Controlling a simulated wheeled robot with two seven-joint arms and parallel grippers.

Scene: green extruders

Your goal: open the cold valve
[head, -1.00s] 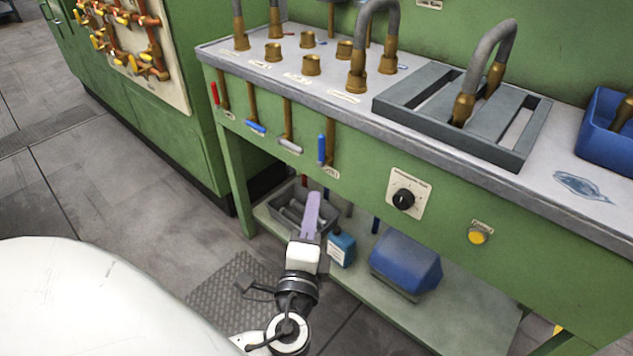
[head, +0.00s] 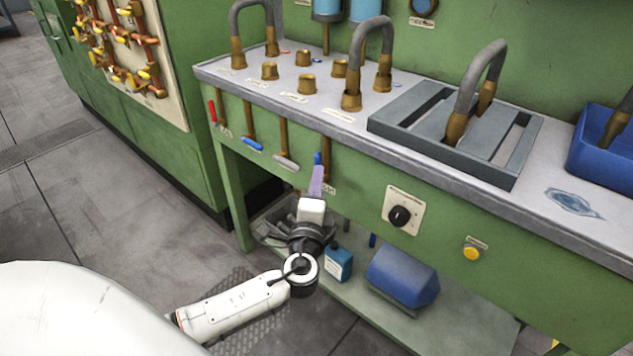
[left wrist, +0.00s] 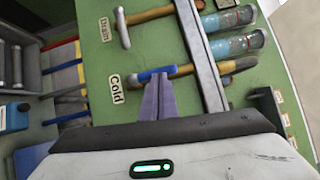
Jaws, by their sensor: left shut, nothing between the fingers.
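The cold valve has a blue lever handle (head: 318,157) on a brass pipe at the bench front, the rightmost of the row. In the left wrist view the blue handle (left wrist: 152,74) lies beside the "Cold" label (left wrist: 116,89). In the head view my left gripper (head: 316,180) has its purple fingers closed together, with nothing between them, in front of the lower part of the handle. In the left wrist view the fingertips (left wrist: 158,86) are right at the handle; I cannot tell whether they touch it. My right gripper is out of view.
A grey handle (head: 286,161), a blue one (head: 252,143) and a red one (head: 212,111) line the bench front to the left. A black dial (head: 400,215) and yellow button (head: 472,253) are to the right. The lower shelf holds a blue bottle (head: 338,262) and blue box (head: 403,275).

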